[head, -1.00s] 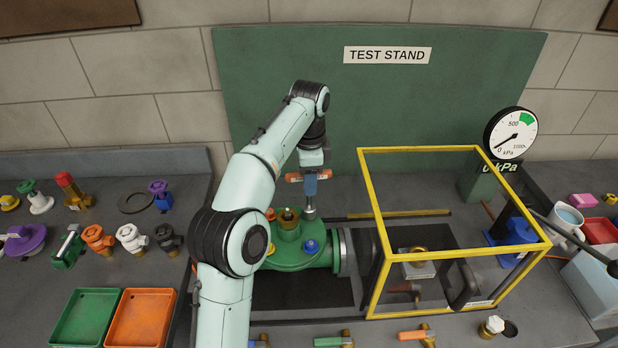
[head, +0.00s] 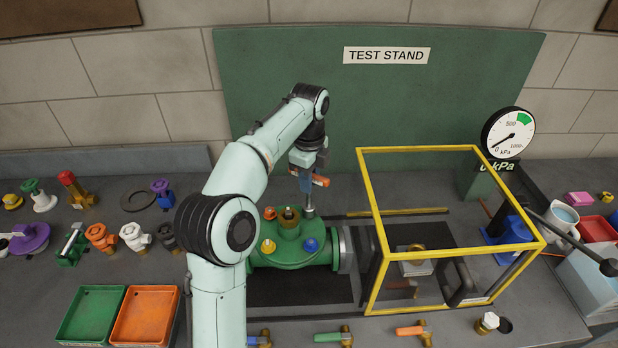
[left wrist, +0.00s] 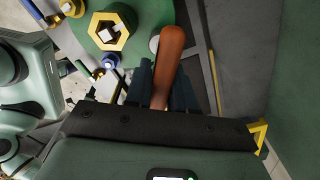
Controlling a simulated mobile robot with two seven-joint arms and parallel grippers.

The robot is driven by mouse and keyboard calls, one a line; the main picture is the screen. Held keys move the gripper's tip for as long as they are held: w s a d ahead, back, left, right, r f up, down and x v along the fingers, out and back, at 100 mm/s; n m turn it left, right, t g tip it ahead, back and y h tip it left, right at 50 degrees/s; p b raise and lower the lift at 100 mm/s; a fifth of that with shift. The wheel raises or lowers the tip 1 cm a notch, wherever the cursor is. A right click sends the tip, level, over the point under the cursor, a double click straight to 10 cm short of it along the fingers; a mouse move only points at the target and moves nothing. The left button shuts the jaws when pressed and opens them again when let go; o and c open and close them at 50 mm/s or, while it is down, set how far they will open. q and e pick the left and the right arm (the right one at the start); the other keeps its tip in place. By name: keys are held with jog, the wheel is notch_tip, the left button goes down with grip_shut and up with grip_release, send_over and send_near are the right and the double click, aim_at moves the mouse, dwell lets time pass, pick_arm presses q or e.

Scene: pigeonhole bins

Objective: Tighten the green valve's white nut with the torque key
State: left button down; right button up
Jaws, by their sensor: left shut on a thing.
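The green valve (head: 290,255) lies on the bench, with a brass fitting in its raised middle and orange, yellow and blue nuts around it. My left gripper (head: 306,182) is shut on the torque key (head: 320,181), above the valve's back right side. The key's orange handle (left wrist: 169,55) sticks out between the fingers in the left wrist view. Its grey shaft (head: 309,204) points down to the valve's rim. The white nut cannot be made out clearly there; the shaft's lower end is at that spot, and I cannot tell whether it is seated. My right gripper is out of view.
A yellow-framed guard (head: 460,250) stands just right of the valve. A gauge (head: 508,133) behind it reads near 0 kPa. Green (head: 68,316) and orange (head: 120,316) trays and several small valves lie at the left.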

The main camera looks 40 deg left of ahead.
pick_arm(q)
jog(key=shift+r, duration=0.15)
jog(key=shift+r, duration=3.45)
jog(key=n, duration=0.4)
jog(key=shift+n, duration=0.4)
jog(key=n, duration=0.3)
